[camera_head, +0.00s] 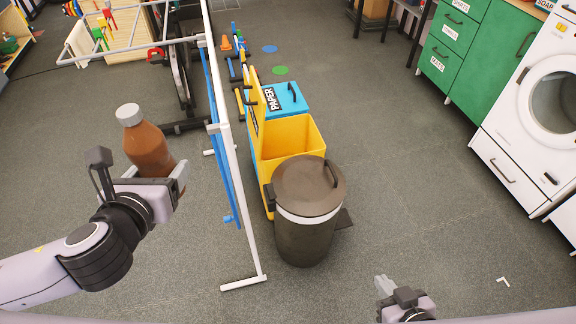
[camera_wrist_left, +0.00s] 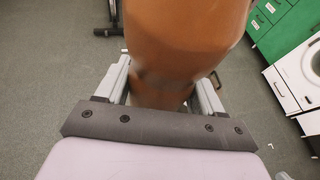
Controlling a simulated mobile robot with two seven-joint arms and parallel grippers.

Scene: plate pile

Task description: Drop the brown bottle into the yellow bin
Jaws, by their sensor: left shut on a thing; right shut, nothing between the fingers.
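The brown bottle (camera_head: 148,147) with a pale cap is in my left gripper (camera_head: 160,178), at the left of the head view. It stands nearly upright, tilted slightly left, above the floor. In the left wrist view the bottle (camera_wrist_left: 185,45) fills the space between the two fingers. The yellow bin (camera_head: 288,146) stands open at the middle, right of the bottle, between a blue bin and a dark bin. Its bottom is hidden. My right gripper (camera_head: 383,287) is shut and empty at the lower edge.
A white-framed blue panel (camera_head: 222,150) stands upright between the bottle and the yellow bin. A lidded dark bin (camera_head: 306,225) is in front of the yellow bin, and a blue PAPER bin (camera_head: 287,97) behind. Green cabinets (camera_head: 470,45) and a white washer (camera_head: 535,110) stand right.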

